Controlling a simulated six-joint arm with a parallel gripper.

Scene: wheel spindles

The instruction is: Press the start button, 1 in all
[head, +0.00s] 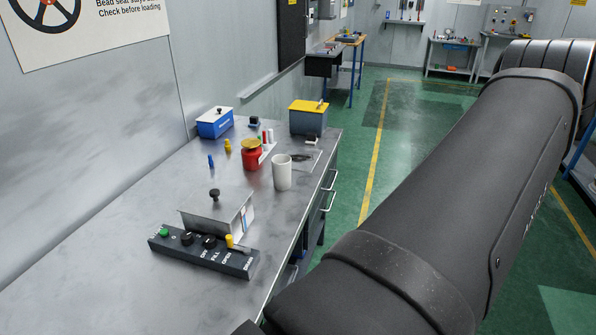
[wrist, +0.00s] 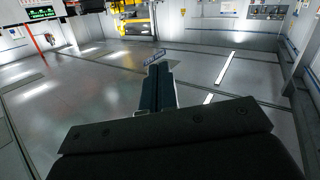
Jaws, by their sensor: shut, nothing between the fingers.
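A dark control box (head: 203,253) lies on the metal bench near its front edge in the head view. A green button (head: 164,232) sits at its left end; the lettering beside it is too small to read. Dark knobs (head: 187,239) and a yellow-topped lever (head: 229,240) are to the right of it on the same box. My gripper (wrist: 157,68) shows in the wrist view with its two fingers together and nothing between them. It points across open floor, and the control box is not in that view. The head view does not show my gripper, only my arm at right.
A metal box with a black knob (head: 217,213) stands directly behind the control box. A white cup (head: 282,172), a red pot (head: 252,155), a blue box (head: 215,122) and a yellow-lidded box (head: 309,117) stand farther back. The bench's left front is clear.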

